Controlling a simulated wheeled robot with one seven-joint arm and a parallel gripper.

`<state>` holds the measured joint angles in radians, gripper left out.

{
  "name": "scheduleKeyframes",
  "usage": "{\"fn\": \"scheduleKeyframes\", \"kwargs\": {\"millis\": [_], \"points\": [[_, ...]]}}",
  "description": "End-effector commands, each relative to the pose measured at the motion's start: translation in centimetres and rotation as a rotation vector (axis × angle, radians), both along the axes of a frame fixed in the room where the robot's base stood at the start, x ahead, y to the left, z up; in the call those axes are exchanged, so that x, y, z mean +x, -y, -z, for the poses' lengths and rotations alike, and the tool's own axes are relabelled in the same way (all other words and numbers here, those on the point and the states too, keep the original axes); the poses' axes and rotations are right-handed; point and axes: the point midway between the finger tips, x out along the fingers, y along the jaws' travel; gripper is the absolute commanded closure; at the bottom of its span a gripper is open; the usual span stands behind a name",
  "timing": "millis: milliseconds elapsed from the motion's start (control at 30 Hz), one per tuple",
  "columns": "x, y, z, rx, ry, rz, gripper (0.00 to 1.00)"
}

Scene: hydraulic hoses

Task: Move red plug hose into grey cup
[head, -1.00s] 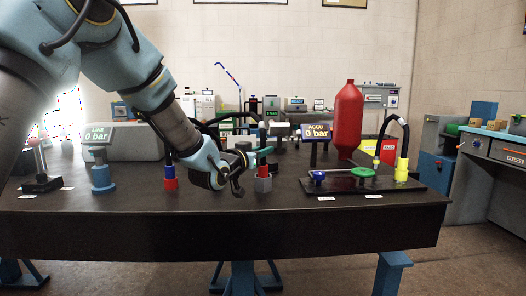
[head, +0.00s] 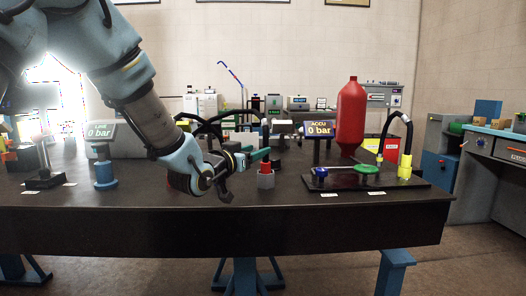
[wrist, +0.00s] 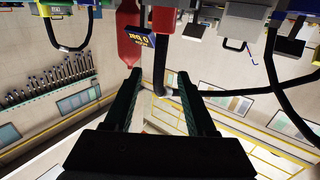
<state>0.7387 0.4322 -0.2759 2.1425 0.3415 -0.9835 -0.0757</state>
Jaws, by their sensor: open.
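The red plug (head: 265,167) sits upright in the mouth of the grey cup (head: 265,181) near the middle of the table. Its black hose (head: 265,133) rises above it and bends over to the left. My gripper (head: 262,154) is open, its dark green fingers at the height just above the red plug, close to the hose. In the wrist view, which looks upside down, the black hose (wrist: 160,50) shows between the two spread fingertips (wrist: 159,75), with a gap on both sides. How deep the plug sits in the cup cannot be seen.
A black board (head: 408,183) at right holds a yellow socket (head: 405,168) with a hose, and a blue and a green knob. A red bottle (head: 350,118) and the ACCU display (head: 318,129) stand behind. A blue post (head: 104,172) with the LINE display stands left. The front table strip is clear.

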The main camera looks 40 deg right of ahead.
Motion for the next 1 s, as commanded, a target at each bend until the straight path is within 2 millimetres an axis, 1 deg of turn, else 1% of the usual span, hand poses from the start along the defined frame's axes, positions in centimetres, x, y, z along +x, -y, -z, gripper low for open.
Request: {"fn": "scheduleKeyframes", "kwargs": {"millis": [33,100,200,300,433,1000], "points": [[-0.3,-1.1,0.1,0.001,0.002,-0.001,0.44],[-0.7,-2.2,0.1,0.001,0.002,-0.001,0.44],[-1.0,-3.6,0.0,0.001,0.002,-0.001,0.44],[-1.3,-4.4,0.0,0.0,0.001,0.0,0.44],[-1.5,-4.8,0.0,-0.001,0.0,0.0,0.44],[-1.5,-4.8,0.0,0.0,0.001,0.001,0.44]]}}
